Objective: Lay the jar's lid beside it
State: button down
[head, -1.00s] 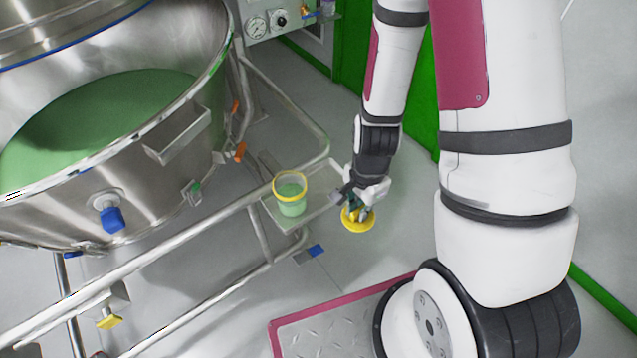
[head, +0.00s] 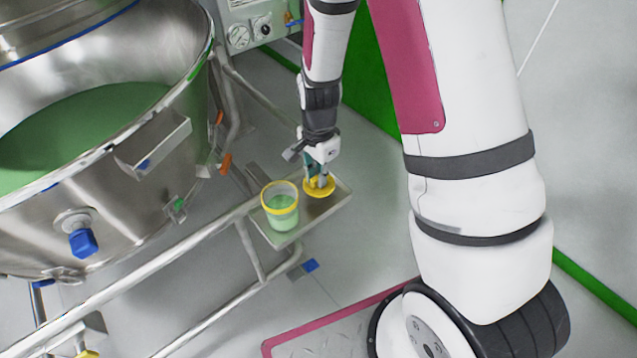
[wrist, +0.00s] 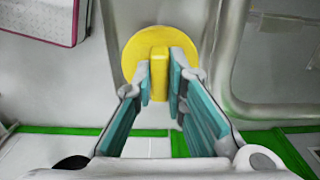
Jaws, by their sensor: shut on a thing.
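The jar (head: 281,212) is clear with a yellow rim and holds green material. It stands upright and open on a small metal shelf (head: 322,208). The yellow lid (head: 319,191) is over the shelf, to the right of the jar and apart from it. My gripper (head: 318,178) is shut on the lid's raised grip from above. In the wrist view the lid (wrist: 133,58) shows as a disc with a bar handle between my teal finger pads (wrist: 160,85). I cannot tell whether the lid touches the shelf.
A large steel vessel (head: 150,150) with green contents fills the left. A metal rail (head: 200,238) runs along its front to the shelf. A gauge panel (head: 250,30) is at the back. The shelf's right end is bare.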

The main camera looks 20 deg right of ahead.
jog(key=shift+f, duration=1.75)
jog(key=shift+f+b, duration=0.15)
jog(key=shift+b, duration=0.15)
jog(key=c, duration=1.6)
grip_release()
